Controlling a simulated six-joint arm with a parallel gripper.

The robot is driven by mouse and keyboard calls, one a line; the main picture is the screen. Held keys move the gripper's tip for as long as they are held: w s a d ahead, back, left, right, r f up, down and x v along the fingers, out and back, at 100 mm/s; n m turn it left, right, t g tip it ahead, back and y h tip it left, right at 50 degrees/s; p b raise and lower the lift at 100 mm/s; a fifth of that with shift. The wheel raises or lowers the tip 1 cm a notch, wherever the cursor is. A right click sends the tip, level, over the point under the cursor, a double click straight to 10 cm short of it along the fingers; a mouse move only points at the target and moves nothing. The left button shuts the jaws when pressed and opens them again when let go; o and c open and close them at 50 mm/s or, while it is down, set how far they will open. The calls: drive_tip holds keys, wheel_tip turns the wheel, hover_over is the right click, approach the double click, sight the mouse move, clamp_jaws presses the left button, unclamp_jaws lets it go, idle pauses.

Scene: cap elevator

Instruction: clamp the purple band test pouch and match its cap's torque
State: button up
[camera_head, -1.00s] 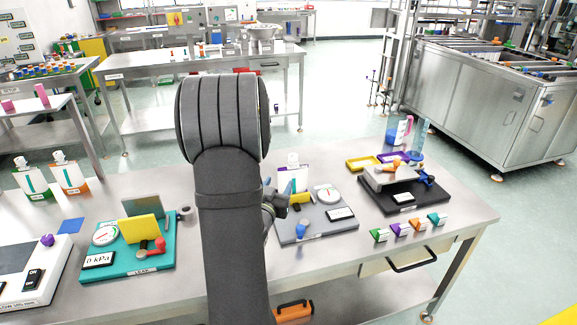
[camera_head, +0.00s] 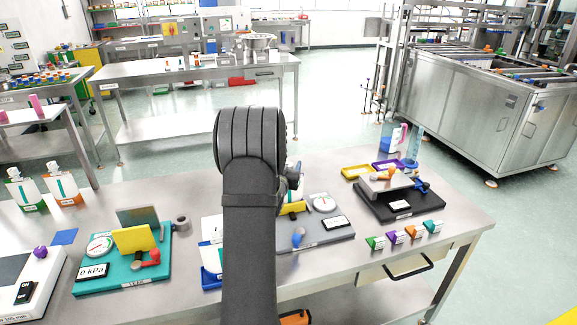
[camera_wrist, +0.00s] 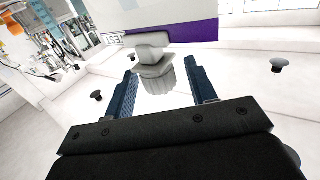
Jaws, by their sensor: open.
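In the wrist view, a white pouch with a purple band (camera_wrist: 195,33) lies just ahead of my gripper. A ribbed whitish cap (camera_wrist: 160,82) with a grey part above it sits between the two blue fingers of my gripper (camera_wrist: 161,62). The fingers are apart, with a gap on each side of the cap. In the head view, my arm hides most of the pouch and part of my gripper (camera_head: 293,178). The grey test plate (camera_head: 330,233) carries a yellow block (camera_head: 293,208), a round dial (camera_head: 324,204), a blue lever (camera_head: 298,238) and a dark display (camera_head: 337,223).
A teal leak station (camera_head: 125,275) stands to the left. A black station (camera_head: 400,207) stands to the right, with several small coloured blocks in front of it. A white pouch in a blue holder (camera_head: 210,278) is partly hidden beside my arm. Two pouches (camera_head: 66,183) stand far left.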

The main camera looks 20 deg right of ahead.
drive_tip(key=shift+w, duration=0.15)
drive_tip(key=shift+c, duration=0.4)
drive_tip(key=c, duration=0.9)
drive_tip(key=o, duration=1)
drive_tip(key=v, duration=1.7)
drive_tip(key=shift+a, duration=0.15)
